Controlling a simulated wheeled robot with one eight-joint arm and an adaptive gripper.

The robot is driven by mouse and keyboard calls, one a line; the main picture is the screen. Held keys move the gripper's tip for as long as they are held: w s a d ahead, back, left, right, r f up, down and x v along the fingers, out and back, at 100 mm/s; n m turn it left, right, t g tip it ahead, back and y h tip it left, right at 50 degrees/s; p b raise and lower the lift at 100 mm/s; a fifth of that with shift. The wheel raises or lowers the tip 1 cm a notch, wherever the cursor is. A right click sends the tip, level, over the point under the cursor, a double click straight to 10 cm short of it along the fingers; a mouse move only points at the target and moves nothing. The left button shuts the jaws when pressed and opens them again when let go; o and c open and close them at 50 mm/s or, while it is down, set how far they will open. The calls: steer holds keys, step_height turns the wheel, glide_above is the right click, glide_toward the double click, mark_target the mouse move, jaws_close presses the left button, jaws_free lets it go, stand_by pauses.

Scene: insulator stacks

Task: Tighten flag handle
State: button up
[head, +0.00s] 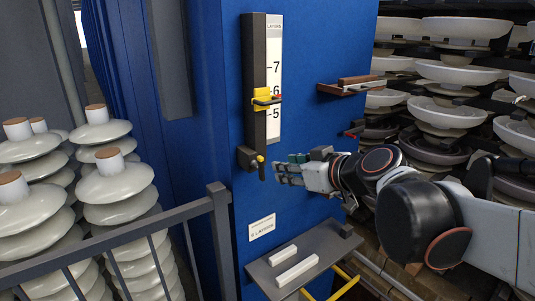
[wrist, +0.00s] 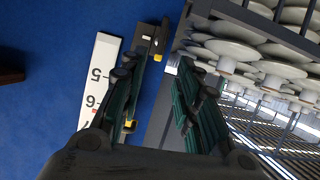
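In the wrist view the handle (wrist: 155,42) shows ahead of my gripper, near the gap between the fingertips. A yellow slider with a red pointer (head: 264,98) sits on the rail, between the marks 5 and 6 of the white scale (head: 273,75). My gripper (head: 279,171) is just right of the handle, apart from it as far as I can see. In the wrist view its green-padded fingers (wrist: 158,69) are spread, with nothing between them.
A grey shelf (head: 318,246) with two white bars juts out below. A small brown bracket (head: 350,86) is on the cabinet at upper right. A grey railing (head: 150,229) and white insulator stacks (head: 117,190) stand at left; more insulators (head: 455,74) fill racks at right.

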mark_target(263, 167)
steer(key=p+x, duration=0.1)
steer(key=x, duration=1.2)
steer(key=shift+w+a+f, duration=0.1)
steer(key=shift+a+f, duration=0.1)
steer(key=shift+f, duration=0.05)
jaws_close()
